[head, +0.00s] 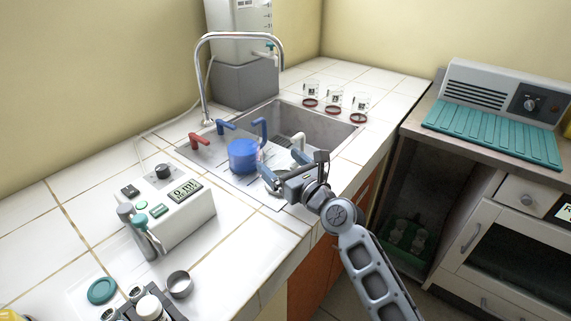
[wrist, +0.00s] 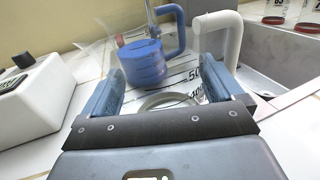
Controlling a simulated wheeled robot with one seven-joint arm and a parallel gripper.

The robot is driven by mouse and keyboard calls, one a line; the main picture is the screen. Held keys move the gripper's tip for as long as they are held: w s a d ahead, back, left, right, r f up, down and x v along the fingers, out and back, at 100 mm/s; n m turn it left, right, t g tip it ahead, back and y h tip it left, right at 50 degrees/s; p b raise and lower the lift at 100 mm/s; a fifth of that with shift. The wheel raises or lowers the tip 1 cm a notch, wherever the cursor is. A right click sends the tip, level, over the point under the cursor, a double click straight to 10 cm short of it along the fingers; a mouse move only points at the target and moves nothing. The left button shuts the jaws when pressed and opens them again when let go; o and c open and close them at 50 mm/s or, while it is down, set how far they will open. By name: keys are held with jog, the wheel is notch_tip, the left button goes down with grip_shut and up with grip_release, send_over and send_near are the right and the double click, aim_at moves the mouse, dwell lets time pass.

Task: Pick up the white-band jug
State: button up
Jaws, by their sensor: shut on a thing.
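The white-band jug is clear, with black graduation marks and a white handle (head: 299,143); the handle also shows in the wrist view (wrist: 233,42). My gripper (head: 268,178) is shut on the jug, one finger on each side of its clear body in the wrist view (wrist: 165,85). The jug's outline is faint in the head view, partly behind my gripper, and I cannot tell whether its base touches the surface. A blue-band jug (head: 243,154) with a blue handle stands just beyond, to the left; it also shows in the wrist view (wrist: 143,64).
The sink (head: 322,130) with its curved faucet (head: 203,80) lies behind the jugs. Red-based jars (head: 333,104) stand behind it at the right. A white device with a display (head: 170,215) is at the left. White tiles between them are partly clear.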

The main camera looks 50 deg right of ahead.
aim_at(272, 140)
jog(key=shift+r, duration=0.15)
jog(key=shift+c, duration=0.4)
notch_tip(272, 140, up, 4)
jog(key=p, duration=0.2)
jog(key=shift+p, duration=0.3)
jog(key=s+d+r, duration=0.6)
jog(key=s+d, duration=0.1)
jog(key=s, duration=0.2)
jog(key=shift+s+r+b, duration=0.2)
jog(key=shift+r+b, duration=0.15)
jog(key=shift+b, duration=0.05)
